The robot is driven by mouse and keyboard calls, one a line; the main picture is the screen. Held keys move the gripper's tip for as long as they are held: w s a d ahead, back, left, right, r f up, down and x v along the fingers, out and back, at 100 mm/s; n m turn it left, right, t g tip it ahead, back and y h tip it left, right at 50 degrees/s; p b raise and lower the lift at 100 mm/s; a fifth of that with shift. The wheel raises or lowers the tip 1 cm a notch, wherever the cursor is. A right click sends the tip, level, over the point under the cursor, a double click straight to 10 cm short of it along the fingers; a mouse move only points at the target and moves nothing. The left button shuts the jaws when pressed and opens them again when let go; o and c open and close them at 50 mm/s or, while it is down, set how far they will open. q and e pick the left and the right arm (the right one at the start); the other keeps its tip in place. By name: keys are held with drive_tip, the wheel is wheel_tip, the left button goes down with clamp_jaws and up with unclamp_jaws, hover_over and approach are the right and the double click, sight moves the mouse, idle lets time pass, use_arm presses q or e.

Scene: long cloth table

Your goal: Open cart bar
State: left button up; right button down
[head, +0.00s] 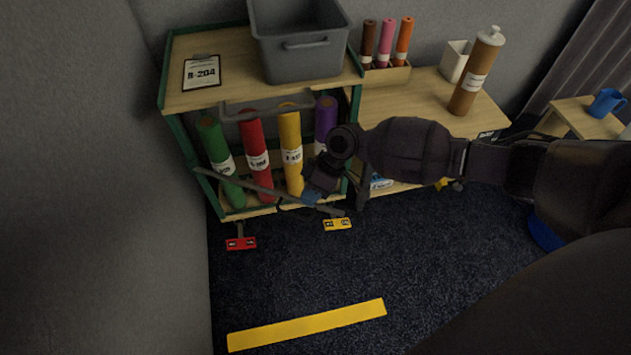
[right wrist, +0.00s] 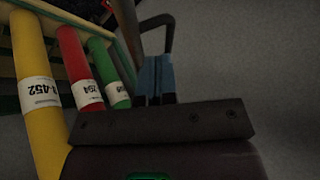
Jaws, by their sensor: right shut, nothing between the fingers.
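The cart (head: 180,160) has green posts and wooden shelves and stands at the left in the head view. A thin grey bar (head: 245,184) crosses its lower front, sloping down from the left post towards the right. My right gripper (head: 312,198) is at the right part of the bar, with its blue fingertips shut and empty. I cannot tell whether they touch the bar. In the right wrist view the blue fingers (right wrist: 155,80) are together, near a dark bent rod (right wrist: 155,22). My left gripper is not in view.
Green, red (head: 254,155), yellow (head: 291,150) and purple rolls stand behind the bar. A grey bin (head: 300,50) and a clipboard (head: 201,72) are on top. A red tag (head: 241,243) and a yellow tag (head: 337,224) are low in front.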

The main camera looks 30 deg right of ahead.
use_arm(q)
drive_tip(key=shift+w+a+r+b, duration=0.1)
drive_tip(key=shift+b, duration=0.2)
use_arm(e)
drive_tip(key=x, duration=0.2)
drive_tip(key=shift+a+f, duration=0.2)
drive_tip(key=shift+f, duration=0.05)
drive_tip(key=shift+a+r, duration=0.1)
